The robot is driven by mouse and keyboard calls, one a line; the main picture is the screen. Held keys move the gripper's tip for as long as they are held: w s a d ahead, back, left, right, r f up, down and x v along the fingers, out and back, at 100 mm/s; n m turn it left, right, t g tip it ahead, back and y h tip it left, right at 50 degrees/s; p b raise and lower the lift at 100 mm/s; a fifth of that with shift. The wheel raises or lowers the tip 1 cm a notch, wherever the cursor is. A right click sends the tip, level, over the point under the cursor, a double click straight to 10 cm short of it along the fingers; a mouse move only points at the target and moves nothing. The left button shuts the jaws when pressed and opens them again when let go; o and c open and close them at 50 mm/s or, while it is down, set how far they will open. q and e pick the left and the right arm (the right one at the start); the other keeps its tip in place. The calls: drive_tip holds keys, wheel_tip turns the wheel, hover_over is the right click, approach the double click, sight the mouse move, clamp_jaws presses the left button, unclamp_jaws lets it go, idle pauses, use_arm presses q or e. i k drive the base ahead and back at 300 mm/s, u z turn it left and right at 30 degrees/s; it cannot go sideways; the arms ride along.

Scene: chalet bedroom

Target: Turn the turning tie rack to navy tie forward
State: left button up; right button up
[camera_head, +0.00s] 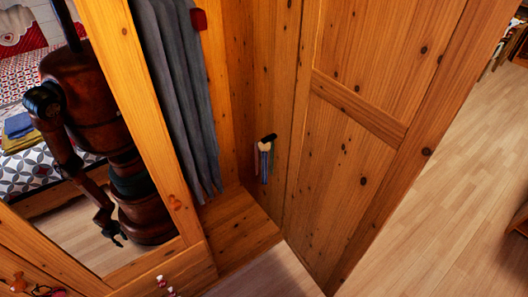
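The turning tie rack (268,138) is a small dark piece on the inner wooden wall of the open wardrobe, right of centre. A few narrow strips that look like ties (264,163) hang from it, one blue and one pale. They are too small to tell which one faces forward. Neither of my grippers is directly in view. A mirror at left reflects my dark brown body and one arm with its gripper low down; whether that reflected gripper is open or shut is unclear.
Grey cloth (178,95) hangs in the wardrobe left of the rack, with a red item (199,19) above. The tall mirror (150,262) in a wooden frame stands at left. A panelled wooden door (365,150) is right of the rack.

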sight(263, 147)
drive_tip(key=u, duration=0.65)
drive_tip(key=k, duration=0.15)
drive_tip(key=z, duration=1.3)
drive_tip(key=i, duration=1.4)
drive_tip(key=u, duration=0.7)
